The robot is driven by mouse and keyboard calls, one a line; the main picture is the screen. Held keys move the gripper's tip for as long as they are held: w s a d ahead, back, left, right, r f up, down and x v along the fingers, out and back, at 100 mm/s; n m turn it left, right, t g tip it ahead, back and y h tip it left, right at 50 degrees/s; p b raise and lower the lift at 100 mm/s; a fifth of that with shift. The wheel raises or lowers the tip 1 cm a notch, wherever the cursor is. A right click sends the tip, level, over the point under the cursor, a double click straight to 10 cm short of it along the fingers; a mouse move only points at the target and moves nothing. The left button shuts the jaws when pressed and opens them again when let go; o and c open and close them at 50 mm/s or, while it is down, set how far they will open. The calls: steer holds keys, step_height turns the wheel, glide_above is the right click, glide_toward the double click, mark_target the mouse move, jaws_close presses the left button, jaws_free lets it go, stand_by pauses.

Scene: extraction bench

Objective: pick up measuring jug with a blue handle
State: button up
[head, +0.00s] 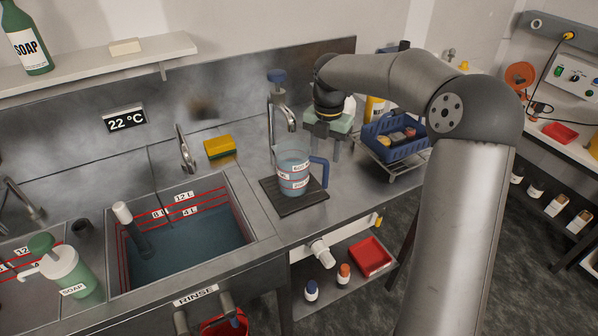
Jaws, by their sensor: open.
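The measuring jug (292,178) is clear with white label bands and holds bluish liquid. It stands upright on a dark square mat (284,206) on the steel counter, right of the sink. Its blue handle (324,173) faces right. My gripper (326,146) is behind and above the jug, to its upper right in the picture, pointing down. It is open, and I see nothing between its fingers. The fingers look apart from the jug; their exact height over the counter is hard to tell.
A tap (275,105) stands right behind the jug. A blue basket (391,146) on a wire rack is to the right. A yellow sponge (220,147) lies left. The filled rinse sink (262,225) is front left. Counter right of the mat is clear.

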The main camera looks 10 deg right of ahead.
mark_target(326, 161)
steer(key=f+p, duration=0.1)
steer(key=f, duration=0.6)
steer(key=shift+d+f+p, duration=0.2)
steer(key=shift+p, duration=0.1)
steer(key=shift+r, duration=0.1)
jaws_close()
